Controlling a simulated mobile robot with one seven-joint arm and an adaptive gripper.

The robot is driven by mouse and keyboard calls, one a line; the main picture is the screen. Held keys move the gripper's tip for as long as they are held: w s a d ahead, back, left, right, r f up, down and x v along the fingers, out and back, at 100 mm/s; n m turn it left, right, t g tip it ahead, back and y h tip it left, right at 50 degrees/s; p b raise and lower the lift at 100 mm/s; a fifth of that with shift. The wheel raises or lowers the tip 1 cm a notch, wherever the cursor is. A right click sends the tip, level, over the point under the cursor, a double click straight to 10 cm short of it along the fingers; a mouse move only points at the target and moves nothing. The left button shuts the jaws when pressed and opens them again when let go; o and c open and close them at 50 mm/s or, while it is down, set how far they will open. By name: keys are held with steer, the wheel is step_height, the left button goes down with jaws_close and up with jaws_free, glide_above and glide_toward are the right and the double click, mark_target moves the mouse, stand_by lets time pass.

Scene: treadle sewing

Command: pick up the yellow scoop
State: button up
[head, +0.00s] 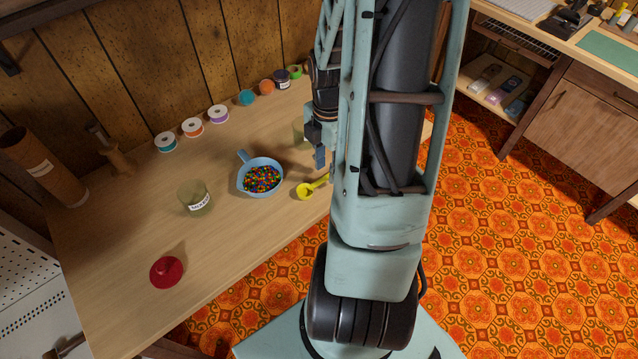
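The yellow scoop (308,190) lies on the wooden table near its front edge, just right of a blue pan of beads. Its bowl faces left and its handle runs right and up toward my arm, which may cover the handle's end. My gripper (321,157) is above and just behind the scoop, pointing down. One finger shows; the rest is hidden by my own arm, so its opening is unclear. I cannot tell whether it touches the scoop.
The blue pan (243,187) holds many coloured beads (262,179). A labelled glass jar (194,197) and a red lid (166,271) stand left on the table (120,250). Another glass is partly hidden behind my arm. Spools (192,127) line the back. A cardboard tube (40,165) leans at far left.

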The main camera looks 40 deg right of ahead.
step_height(320, 180, down, 3)
steer(key=shift+r, duration=0.15)
jaws_close()
steer(key=shift+r, duration=0.2)
